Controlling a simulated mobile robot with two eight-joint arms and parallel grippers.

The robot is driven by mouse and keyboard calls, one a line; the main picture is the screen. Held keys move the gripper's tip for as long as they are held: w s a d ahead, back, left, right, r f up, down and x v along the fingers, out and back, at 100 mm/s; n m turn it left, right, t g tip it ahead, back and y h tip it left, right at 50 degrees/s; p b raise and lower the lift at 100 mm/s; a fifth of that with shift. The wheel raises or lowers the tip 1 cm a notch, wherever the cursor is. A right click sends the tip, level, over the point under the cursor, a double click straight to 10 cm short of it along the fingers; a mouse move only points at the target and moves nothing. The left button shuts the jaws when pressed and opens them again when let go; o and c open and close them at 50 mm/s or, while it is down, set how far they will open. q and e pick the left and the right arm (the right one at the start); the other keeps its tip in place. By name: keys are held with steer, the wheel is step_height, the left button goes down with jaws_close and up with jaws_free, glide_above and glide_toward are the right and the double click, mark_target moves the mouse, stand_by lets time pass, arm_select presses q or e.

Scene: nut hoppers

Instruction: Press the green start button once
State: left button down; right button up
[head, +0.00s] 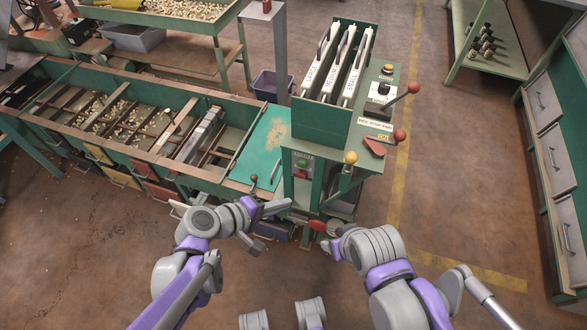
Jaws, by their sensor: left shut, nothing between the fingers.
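My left gripper (287,205) is shut and empty, in front of the machine, a little below and left of the button in the picture. I see a gap between them in the picture. My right gripper (335,230) is lower and to the right, near the machine's foot; its fingers are too unclear to read.
Levers with red knobs (400,134) and a yellow knob (351,157) stick out at the machine's right. A long green sorting table (75,66) with nut compartments runs left. A drawer cabinet (548,150) stands far right. The floor between is clear.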

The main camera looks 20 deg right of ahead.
arm_select(q)
steer(key=shift+w, duration=0.1)
steer(key=w+d, duration=0.5)
steer(key=w, duration=0.2)
steer(key=shift+b, duration=0.4)
steer(key=shift+w, duration=0.15)
stand_by(1.9)
steer(key=shift+w+d, duration=0.2)
steer(key=shift+w, duration=0.05)
steer(key=shift+w+d, duration=0.25)
steer(key=shift+w, duration=0.2)
stand_by(0.8)
steer(key=shift+s, duration=0.15)
steer(key=shift+s+a, duration=0.5)
steer(key=shift+s, duration=0.15)
steer(key=shift+s+a, duration=0.7)
steer(key=shift+s, duration=0.35)
steer(key=shift+s+a, duration=0.7)
steer(key=shift+s, duration=0.35)
